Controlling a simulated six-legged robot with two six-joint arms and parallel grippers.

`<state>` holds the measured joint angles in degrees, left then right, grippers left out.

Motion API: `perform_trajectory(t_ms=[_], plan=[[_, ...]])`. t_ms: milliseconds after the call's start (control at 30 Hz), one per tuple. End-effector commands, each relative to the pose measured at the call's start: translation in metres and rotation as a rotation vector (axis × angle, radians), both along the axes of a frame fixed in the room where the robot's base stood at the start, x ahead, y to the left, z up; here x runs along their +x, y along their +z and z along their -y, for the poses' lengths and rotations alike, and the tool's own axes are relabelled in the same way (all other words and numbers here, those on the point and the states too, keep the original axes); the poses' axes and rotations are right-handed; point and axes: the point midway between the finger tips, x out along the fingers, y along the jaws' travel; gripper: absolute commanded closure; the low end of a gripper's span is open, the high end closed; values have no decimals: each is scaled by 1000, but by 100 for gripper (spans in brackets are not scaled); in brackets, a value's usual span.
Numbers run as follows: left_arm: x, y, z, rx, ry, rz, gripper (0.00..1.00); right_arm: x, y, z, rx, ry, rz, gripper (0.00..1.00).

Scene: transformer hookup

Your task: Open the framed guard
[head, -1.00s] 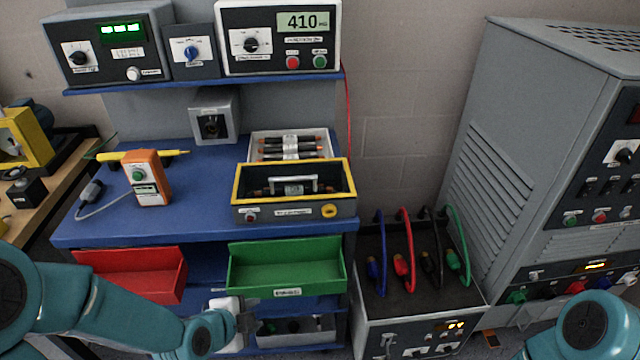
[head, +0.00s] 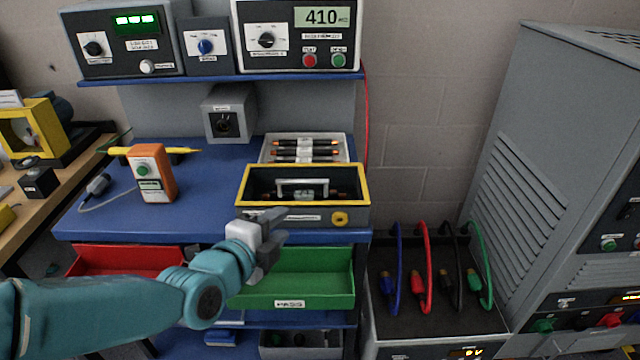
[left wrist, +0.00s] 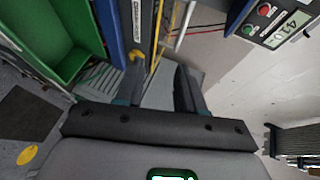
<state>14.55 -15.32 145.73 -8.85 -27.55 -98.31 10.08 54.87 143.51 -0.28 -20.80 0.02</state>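The yellow-framed guard (head: 362,182) tops a dark grey box on the blue bench in the head view. Its frame surrounds a dark interior where a pale handle (head: 303,184) shows. A yellow ring (head: 340,218) is on the box's front face, right of a label; it also shows in the left wrist view (left wrist: 138,57). My left gripper (head: 280,222) is in front of the box's front face, left of the ring, and hides part of that face. In the left wrist view its fingers (left wrist: 158,88) are apart with nothing visible held between them. My right gripper is out of view.
A green bin (head: 310,282) and a red bin (head: 125,262) hang below the bench edge. An orange tester (head: 152,175) stands left of the box, and a tray of fuses (head: 303,148) lies behind it. Coloured cables (head: 420,270) loop over a unit at right.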

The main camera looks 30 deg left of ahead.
Motion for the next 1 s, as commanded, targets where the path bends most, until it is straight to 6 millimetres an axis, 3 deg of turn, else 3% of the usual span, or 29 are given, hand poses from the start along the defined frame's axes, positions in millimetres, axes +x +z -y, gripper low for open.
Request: perform_trajectory(t_ms=[267,467,633,1000], plan=[[-19,26,-19,30,59,95,62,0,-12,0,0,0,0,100],[-7,28,-22,29,61,86,62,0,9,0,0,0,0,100],[11,24,-24,24,59,85,62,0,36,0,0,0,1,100],[96,3,-34,27,54,90,62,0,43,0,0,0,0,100]])
